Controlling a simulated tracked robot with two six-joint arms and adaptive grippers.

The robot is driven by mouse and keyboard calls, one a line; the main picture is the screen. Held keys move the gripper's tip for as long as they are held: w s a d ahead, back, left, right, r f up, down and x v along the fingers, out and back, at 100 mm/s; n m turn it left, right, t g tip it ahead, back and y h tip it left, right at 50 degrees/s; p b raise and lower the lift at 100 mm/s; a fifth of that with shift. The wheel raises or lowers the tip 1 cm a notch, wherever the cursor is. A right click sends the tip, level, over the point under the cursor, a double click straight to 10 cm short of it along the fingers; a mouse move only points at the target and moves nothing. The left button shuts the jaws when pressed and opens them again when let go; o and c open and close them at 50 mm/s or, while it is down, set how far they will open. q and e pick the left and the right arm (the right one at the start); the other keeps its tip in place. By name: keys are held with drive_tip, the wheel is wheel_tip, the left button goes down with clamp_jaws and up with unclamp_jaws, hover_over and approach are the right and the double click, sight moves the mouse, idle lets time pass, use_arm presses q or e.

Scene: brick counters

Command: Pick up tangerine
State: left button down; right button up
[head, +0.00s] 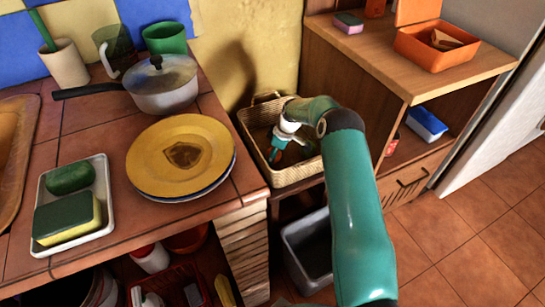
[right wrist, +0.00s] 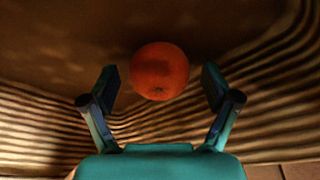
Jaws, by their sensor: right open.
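The orange tangerine (right wrist: 159,70) shows in the right wrist view, at the upper middle, between and slightly beyond my right gripper's fingertips (right wrist: 160,84). The two fingers are open, one on each side of the fruit, with a visible gap on both sides. In the head view my right arm reaches into a wicker basket (head: 297,174), with the right gripper (head: 277,153) down inside it. The tangerine cannot be made out clearly there. My left gripper is not in view.
The basket's walls surround the right gripper closely. A tiled counter at left holds yellow plates (head: 150,160), a lidded pot (head: 168,95) and a sponge tray (head: 55,245). A wooden shelf unit (head: 365,60) with an orange box (head: 425,48) stands right. A grey bin (head: 305,250) is below.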

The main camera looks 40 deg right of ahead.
drive_tip(key=c, duration=1.3)
